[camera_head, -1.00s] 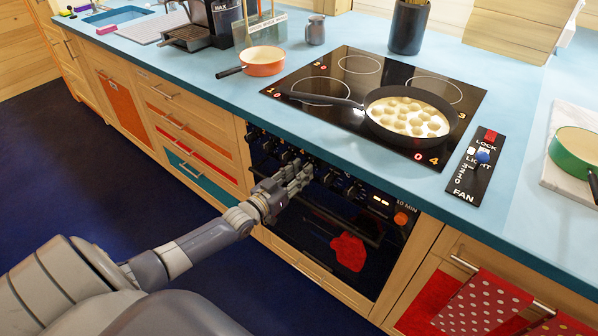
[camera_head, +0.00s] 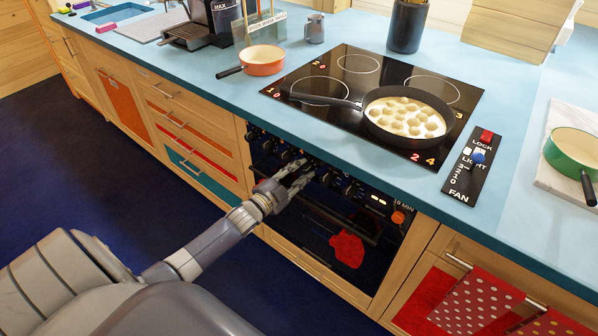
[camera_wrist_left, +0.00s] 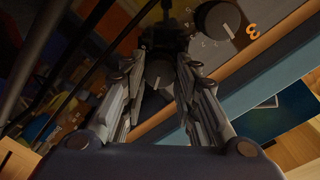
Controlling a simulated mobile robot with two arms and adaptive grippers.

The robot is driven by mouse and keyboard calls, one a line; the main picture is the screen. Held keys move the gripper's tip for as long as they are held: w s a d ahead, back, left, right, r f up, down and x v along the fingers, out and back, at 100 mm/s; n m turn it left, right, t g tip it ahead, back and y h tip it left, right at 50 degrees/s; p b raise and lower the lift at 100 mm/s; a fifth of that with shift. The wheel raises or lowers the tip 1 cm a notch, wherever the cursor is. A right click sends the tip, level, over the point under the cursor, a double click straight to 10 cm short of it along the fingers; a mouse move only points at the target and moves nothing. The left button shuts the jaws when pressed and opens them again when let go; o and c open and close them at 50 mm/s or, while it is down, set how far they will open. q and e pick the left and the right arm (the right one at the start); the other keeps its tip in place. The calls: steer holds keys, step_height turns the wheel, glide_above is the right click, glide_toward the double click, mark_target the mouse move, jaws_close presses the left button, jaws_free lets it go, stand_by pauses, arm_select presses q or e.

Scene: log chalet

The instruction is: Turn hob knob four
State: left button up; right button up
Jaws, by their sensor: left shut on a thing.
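My left gripper (camera_head: 305,172) reaches the row of knobs on the oven front. In the left wrist view its fingers (camera_wrist_left: 158,85) are shut on a dark round knob (camera_wrist_left: 158,72), which shows between them. A neighbouring dark knob (camera_wrist_left: 218,20) has an orange 3 beside it and is free. The number of the held knob is hidden. On the black hob (camera_head: 345,117), the red display (camera_head: 415,158) next to the 4 reads 2. Displays one and two read 0. My right gripper is not in view.
A black pan (camera_head: 408,138) of round pale pieces stands on the front right zone, its handle pointing left. An orange saucepan (camera_head: 263,66) stands left of the hob. A control panel (camera_head: 472,165) lies to its right.

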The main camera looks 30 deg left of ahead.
arm_select(q)
steer(key=m, duration=0.2)
steer(key=shift+f+m, duration=0.1)
steer(key=shift+m, duration=0.3)
steer(key=m+b, duration=0.1)
steer(key=m, duration=0.1)
steer(key=shift+f+m, duration=0.1)
steer(key=shift+m, duration=0.2)
steer(key=m+b, duration=0.2)
steer(key=m, duration=0.3)
steer(key=shift+d+m+y, duration=0.1)
steer(key=shift+m+y, duration=0.2)
steer(key=shift+y, duration=0.1)
steer(key=shift+m+b, duration=0.3)
steer(key=o, duration=1.1)
steer(key=shift+c, duration=0.2)
steer(key=shift+s, duration=0.1)
steer(key=s, duration=1.1)
steer(key=shift+s+a+r, duration=0.25)
steer(key=shift+s+a, duration=0.1)
steer(key=shift+s, duration=0.05)
